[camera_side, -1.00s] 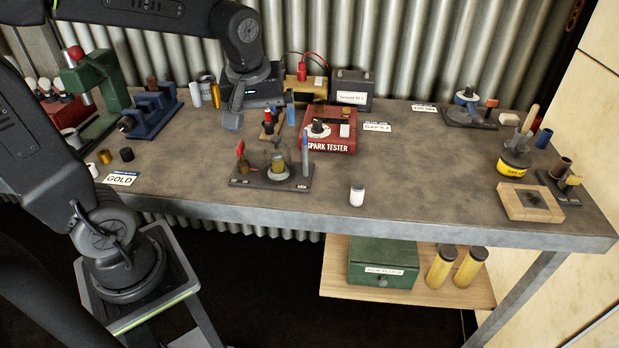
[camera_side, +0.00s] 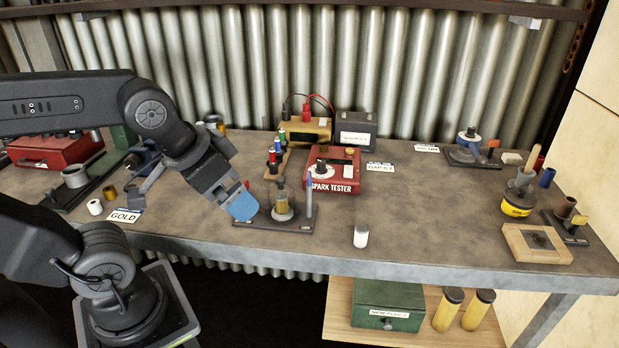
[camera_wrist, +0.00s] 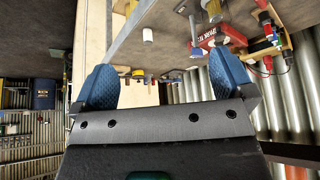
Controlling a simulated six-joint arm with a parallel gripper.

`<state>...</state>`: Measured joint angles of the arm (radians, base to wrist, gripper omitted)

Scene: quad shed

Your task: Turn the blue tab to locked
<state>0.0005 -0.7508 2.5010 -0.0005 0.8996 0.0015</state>
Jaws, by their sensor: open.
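The blue tab (camera_side: 309,192) stands upright at the right end of a dark base plate (camera_side: 272,226) near the front of the bench. A brass-coloured round part (camera_side: 282,207) stands at the middle of the plate. My gripper (camera_side: 246,206) is at the left end of the plate, left of the blue tab and apart from it. It covers most of the red lever (camera_side: 247,185) there. In the wrist view, its two blue ribbed fingers (camera_wrist: 165,82) are spread with nothing between them. The small plate labels are too small to read.
The red spark tester (camera_side: 335,171) and a stand of coloured plugs (camera_side: 275,157) are behind the plate. A small white jar (camera_side: 361,236) stands to the right near the front edge. A GOLD card (camera_side: 125,216) lies left.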

